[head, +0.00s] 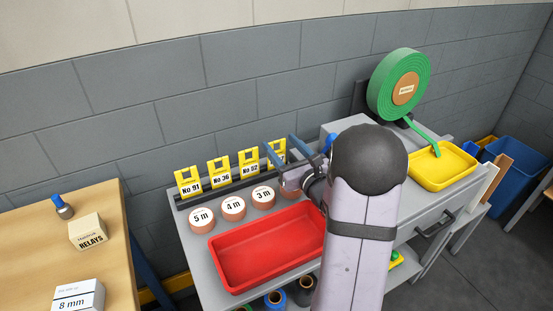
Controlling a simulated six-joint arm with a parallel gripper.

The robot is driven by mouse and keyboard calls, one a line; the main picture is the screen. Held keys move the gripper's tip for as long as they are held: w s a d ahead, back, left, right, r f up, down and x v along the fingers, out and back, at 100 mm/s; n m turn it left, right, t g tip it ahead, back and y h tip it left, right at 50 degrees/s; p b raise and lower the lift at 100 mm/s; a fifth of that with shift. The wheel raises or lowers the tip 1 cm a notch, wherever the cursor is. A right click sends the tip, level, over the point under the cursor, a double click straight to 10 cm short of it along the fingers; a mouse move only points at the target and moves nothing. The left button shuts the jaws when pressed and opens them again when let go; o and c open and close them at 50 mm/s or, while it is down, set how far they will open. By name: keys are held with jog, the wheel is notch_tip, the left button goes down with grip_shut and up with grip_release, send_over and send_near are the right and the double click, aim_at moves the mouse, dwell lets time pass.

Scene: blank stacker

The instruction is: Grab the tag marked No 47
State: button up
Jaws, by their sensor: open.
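Several yellow tags stand upright in a dark rail at the back of the grey bench. From the left, they read No 91 (190,182), No 36 (219,172) and what looks like No 52 (249,163). A fourth yellow tag (276,150) stands at the rail's right end, partly hidden by my gripper, and its number cannot be read. No tag reading No 47 is legible. My gripper (279,141) is open, with its blue fingers spread at the fourth tag. I cannot tell whether they touch it.
Round pieces labelled 5 m (201,219), 4 m (233,208) and 3 m (263,197) sit before the rail. A red tray (262,266) lies in front. A green roll (385,85) and yellow tray (465,180) are at right. A wooden table (110,215) stands left.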

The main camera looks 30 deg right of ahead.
aim_at(282, 155)
notch_tip(282, 155, down, 3)
jog(key=shift+f, duration=0.15)
jog(key=shift+w+f+p, duration=0.1)
jog(key=shift+w+p, duration=0.5)
jog(key=shift+w, duration=3.2)
jog(key=c, duration=0.8)
